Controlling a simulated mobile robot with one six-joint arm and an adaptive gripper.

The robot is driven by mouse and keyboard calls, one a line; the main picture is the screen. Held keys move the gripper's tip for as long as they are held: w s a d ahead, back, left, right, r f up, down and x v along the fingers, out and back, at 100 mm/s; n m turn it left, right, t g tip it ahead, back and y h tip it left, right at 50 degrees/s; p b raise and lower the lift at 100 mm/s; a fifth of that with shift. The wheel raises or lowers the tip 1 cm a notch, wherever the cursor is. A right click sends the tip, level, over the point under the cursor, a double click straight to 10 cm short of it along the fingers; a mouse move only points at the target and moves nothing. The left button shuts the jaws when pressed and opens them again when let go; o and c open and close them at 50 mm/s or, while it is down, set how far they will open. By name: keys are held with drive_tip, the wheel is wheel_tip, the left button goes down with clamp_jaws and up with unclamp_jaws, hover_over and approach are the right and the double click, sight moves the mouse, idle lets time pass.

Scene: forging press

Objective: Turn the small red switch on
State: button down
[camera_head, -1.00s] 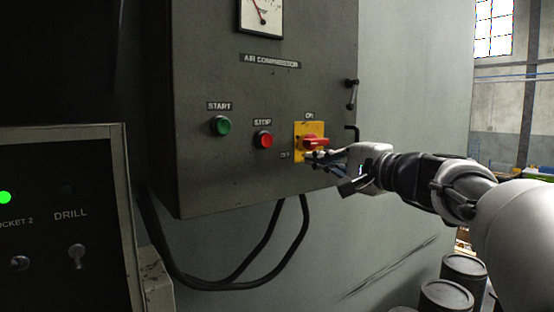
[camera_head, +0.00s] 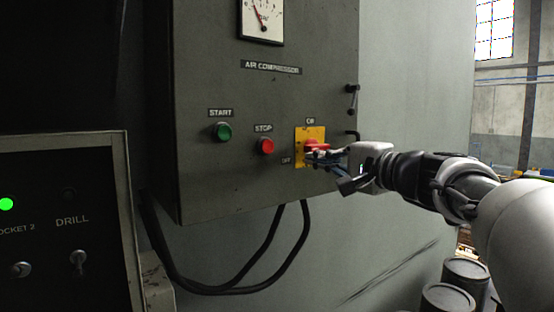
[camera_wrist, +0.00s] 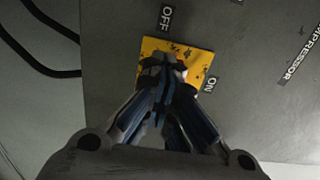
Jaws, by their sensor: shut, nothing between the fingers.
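The small red switch (camera_head: 318,144) sits on a yellow plate (camera_head: 301,133) at the lower right of the grey air compressor panel. The plate has an ON label above and an OFF label at its lower left. My gripper (camera_head: 311,156) is shut and empty, its fingertips at the plate just below and in front of the switch. In the wrist view the fingers (camera_wrist: 163,68) cover most of the yellow plate (camera_wrist: 204,60) and hide the switch. I cannot tell whether the fingertips touch the switch or how far it is turned.
A green START button (camera_head: 222,131) and a red STOP button (camera_head: 265,146) are to the left on the panel. A gauge (camera_head: 262,18) is above. A door handle (camera_head: 352,98) is at the right edge. Another control box (camera_head: 70,145) stands at the left, and black cables hang below.

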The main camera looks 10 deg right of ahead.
drive_tip(key=shift+d+r+b, duration=0.1)
drive_tip(key=shift+r+b, duration=0.55)
drive_tip(key=shift+r, duration=0.85)
idle(2.8)
drive_tip(key=s+d+f+b, duration=0.3)
drive_tip(key=s+f+b, duration=0.1)
drive_tip(key=s+b, duration=0.2)
drive_tip(key=shift+s, duration=0.85)
idle(0.7)
